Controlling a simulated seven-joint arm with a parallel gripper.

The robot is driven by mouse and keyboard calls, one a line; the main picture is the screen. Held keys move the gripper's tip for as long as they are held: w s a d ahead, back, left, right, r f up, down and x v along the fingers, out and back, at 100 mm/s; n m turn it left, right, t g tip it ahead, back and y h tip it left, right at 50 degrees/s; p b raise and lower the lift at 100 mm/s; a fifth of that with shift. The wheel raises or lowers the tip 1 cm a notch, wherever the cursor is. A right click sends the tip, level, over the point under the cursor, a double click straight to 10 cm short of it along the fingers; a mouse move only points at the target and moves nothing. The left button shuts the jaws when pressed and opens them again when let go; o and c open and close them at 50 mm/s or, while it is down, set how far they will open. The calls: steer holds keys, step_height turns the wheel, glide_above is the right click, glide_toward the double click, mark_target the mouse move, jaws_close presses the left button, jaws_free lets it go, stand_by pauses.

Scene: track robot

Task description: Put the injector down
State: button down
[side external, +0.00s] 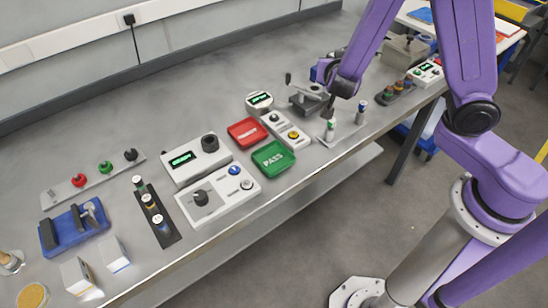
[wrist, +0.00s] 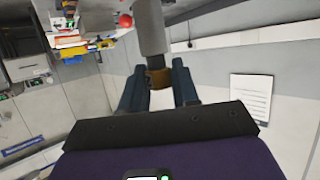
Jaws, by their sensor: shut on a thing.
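The injector (wrist: 151,28), a grey cylinder with a brown-gold band, fills the upper middle of the wrist view. My gripper (wrist: 159,76) is shut on it around the band, with one dark finger on each side. The injector's far end runs out of the top of the picture. In the side view my gripper (side external: 331,68) is above the far part of the bench, near a grey fixture (side external: 310,101). It is small and partly hidden by my purple arm there, so the held injector cannot be made out clearly.
A flat plate (side external: 342,136) with two upright vial-like pieces stands at the bench's front edge. Red (side external: 247,132) and green PASS (side external: 273,159) trays lie to its left, with a white button box (side external: 286,131) beside them. The bench behind the trays is mostly clear.

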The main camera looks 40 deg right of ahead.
steer(key=s+a+f+n+t+y, duration=0.2)
steer(key=s+a+n+t+y, duration=0.2)
steer(key=s+a+n+y, duration=0.85)
steer(key=shift+w+a+f+m+h, duration=0.35)
steer(key=shift+w+a+f, duration=0.7)
steer(key=shift+w+f, duration=1.15)
steer(key=shift+w+a+f+m+h, duration=0.2)
steer(key=shift+w+a+f+m, duration=0.3)
steer(key=shift+w+a+f, duration=1.15)
steer(key=shift+w+a+f+m+h, duration=0.3)
steer(key=shift+w+a+f+m, duration=0.15)
steer(key=shift+w+f, duration=2.3)
steer(key=shift+w+r, duration=0.15)
steer(key=shift+w, duration=0.05)
steer(key=c, duration=0.8)
jaws_free()
steer(key=shift+c, duration=0.2)
